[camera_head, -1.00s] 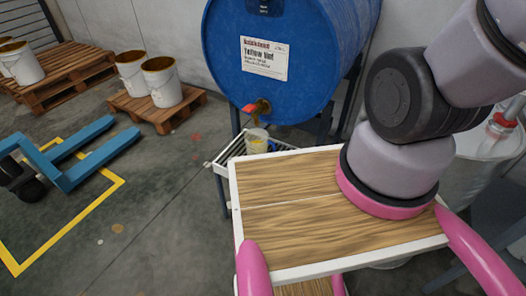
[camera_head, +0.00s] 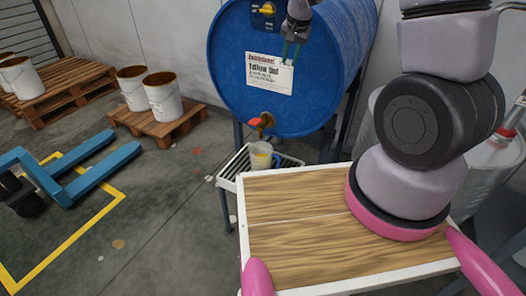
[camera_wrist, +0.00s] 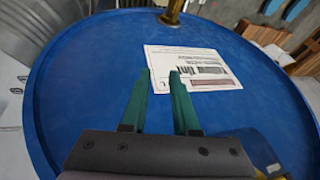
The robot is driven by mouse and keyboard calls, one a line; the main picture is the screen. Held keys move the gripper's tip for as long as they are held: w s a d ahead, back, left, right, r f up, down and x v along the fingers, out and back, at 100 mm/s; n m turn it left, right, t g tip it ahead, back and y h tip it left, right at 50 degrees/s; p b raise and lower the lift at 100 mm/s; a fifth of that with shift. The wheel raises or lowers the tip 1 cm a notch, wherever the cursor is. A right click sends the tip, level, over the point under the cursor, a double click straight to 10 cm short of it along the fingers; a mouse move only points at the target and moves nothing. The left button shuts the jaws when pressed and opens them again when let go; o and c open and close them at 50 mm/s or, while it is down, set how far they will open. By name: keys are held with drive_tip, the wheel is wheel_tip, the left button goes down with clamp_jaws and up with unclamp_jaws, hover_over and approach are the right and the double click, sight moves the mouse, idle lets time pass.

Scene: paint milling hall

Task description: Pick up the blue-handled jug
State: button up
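The jug (camera_head: 260,155) is a small pale cup-like vessel with yellow in it and a bit of blue at its right side. It stands on the slatted tray (camera_head: 230,170) under the red-handled tap (camera_head: 260,122) of the blue drum. My gripper (camera_head: 290,60) is high in front of the drum's face, near its label, well above the jug. In the wrist view the two green fingers (camera_wrist: 162,75) are apart with nothing between them. The jug does not show in the wrist view.
The blue drum (camera_head: 237,60) lies on a dark stand and fills most of the wrist view. My wood-topped base is in front of the tray. White buckets (camera_head: 162,95) stand on pallets (camera_head: 165,125) at the left, with a blue pallet truck (camera_head: 60,165) nearer.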

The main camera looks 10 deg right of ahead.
drive_tip(key=h, duration=0.1)
hover_over(278, 158)
drive_tip(key=a, duration=0.1)
wheel_tip(278, 158, down, 19)
drive_tip(key=shift+n, duration=0.9)
drive_tip(key=f, duration=0.8)
drive_tip(key=s+f, duration=0.1)
drive_tip(key=f, duration=0.8)
drive_tip(key=s+f, duration=0.1)
drive_tip(key=f, duration=0.7)
drive_tip(key=shift+d+f, duration=0.2)
drive_tip(key=shift+d+x, duration=0.1)
drive_tip(key=shift+x, duration=1.4)
drive_tip(key=shift+d+x, duration=0.15)
drive_tip(key=shift+x, duration=1.3)
drive_tip(key=shift+s, duration=0.1)
clamp_jaws()
